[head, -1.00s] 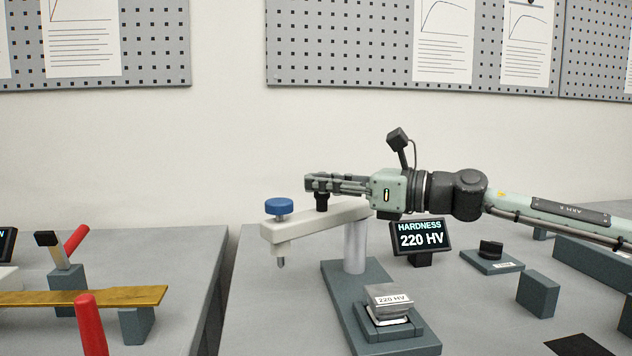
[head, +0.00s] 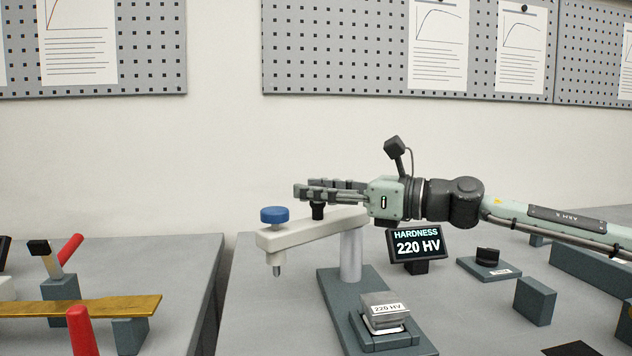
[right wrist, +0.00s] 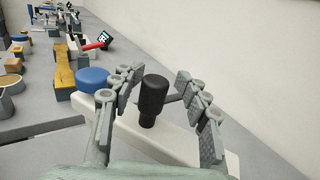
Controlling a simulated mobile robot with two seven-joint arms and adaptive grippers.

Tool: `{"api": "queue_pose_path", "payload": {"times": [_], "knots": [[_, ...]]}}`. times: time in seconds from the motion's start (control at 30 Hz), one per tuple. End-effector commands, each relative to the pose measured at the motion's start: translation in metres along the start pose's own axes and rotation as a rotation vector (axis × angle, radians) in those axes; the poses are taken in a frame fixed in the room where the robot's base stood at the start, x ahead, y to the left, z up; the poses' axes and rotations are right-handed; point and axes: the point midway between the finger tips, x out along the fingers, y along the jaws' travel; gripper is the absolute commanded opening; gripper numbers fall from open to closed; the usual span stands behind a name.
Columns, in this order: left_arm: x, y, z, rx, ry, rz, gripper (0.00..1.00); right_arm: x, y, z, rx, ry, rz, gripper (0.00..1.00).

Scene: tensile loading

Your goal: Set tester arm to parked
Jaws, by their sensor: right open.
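The tester arm (head: 300,233) is a pale beam on a grey post (head: 350,256), swung out to the left with a blue knob (head: 273,214) and a small tip under its far end. A black handle (head: 318,211) stands up from the beam. My right gripper (head: 310,191) is open at the handle. In the right wrist view the black handle (right wrist: 154,96) stands between the spread fingers (right wrist: 160,92), with a gap visible on both sides. The blue knob (right wrist: 92,79) is beyond the left finger. My left gripper is not in view.
A block marked 220 HV (head: 385,311) sits on the tester base (head: 337,290), clear of the beam. A hardness display (head: 416,244) stands behind. Grey blocks (head: 535,299) are to the right. A gap separates the left bench (head: 190,265), which holds red-handled parts.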

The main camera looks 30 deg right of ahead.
Motion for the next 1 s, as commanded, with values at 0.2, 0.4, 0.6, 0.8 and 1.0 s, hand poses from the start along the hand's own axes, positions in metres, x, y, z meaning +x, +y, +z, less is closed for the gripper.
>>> {"api": "queue_pose_path", "payload": {"times": [0.2, 0.4, 0.6, 0.8, 1.0], "knots": [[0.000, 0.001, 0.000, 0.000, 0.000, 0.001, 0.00, 0.001, 0.002, 0.011, -0.002, -0.003, 0.008, 0.44], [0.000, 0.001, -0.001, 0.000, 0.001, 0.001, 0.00, 0.000, 0.001, 0.037, -0.005, -0.009, 0.005, 0.44], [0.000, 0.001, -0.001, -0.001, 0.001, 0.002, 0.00, -0.001, 0.000, 0.070, -0.005, -0.009, 0.002, 0.44], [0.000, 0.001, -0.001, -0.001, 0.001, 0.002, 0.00, -0.001, -0.001, 0.092, -0.002, -0.006, -0.001, 0.44], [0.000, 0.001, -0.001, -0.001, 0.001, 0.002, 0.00, -0.001, -0.001, 0.100, -0.001, -0.002, -0.003, 0.44]]}}
